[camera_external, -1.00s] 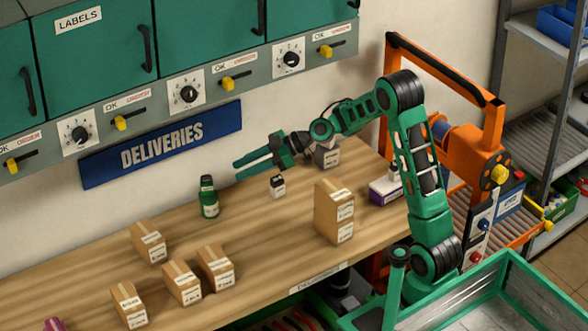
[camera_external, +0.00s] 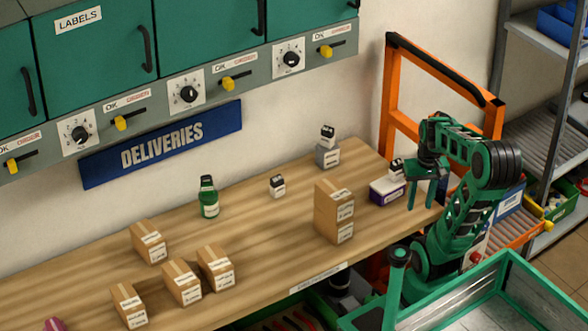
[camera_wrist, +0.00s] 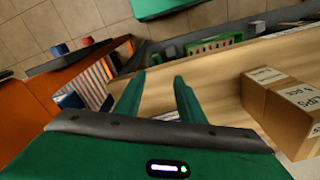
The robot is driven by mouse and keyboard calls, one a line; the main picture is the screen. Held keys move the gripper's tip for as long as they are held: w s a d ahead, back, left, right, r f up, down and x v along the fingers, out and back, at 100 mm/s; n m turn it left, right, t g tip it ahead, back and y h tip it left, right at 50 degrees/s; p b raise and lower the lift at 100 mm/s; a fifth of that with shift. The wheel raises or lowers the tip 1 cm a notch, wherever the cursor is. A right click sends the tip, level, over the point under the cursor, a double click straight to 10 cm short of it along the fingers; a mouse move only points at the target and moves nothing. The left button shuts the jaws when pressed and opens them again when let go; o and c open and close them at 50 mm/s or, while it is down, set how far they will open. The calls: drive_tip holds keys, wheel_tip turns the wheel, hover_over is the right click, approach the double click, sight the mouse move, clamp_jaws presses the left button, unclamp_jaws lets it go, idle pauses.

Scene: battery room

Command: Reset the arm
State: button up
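My green arm (camera_external: 462,215) is folded back above its base at the right end of the wooden table. My gripper (camera_external: 421,207) points down near the table's right edge, just right of a purple and white box (camera_external: 386,191) with a small black-and-white item on top. In the wrist view, my gripper (camera_wrist: 161,78) has its two fingers apart with nothing between them, so it is open and empty.
The wooden table (camera_external: 265,245) holds several cardboard boxes, a green bottle (camera_external: 209,198), a small white block (camera_external: 277,186) and a grey block (camera_external: 327,156) with an item on top. An orange frame (camera_external: 392,95) stands behind my arm. A green-rimmed tray (camera_external: 530,283) is at front right.

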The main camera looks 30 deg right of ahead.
drive_tip(key=shift+s+d+m+g, duration=0.2)
drive_tip(key=shift+s+m, duration=0.15)
drive_tip(key=shift+s, duration=0.55)
drive_tip(key=shift+s+d+m+g, duration=0.1)
drive_tip(key=shift+s+m+g, duration=0.2)
drive_tip(key=shift+s, duration=0.55)
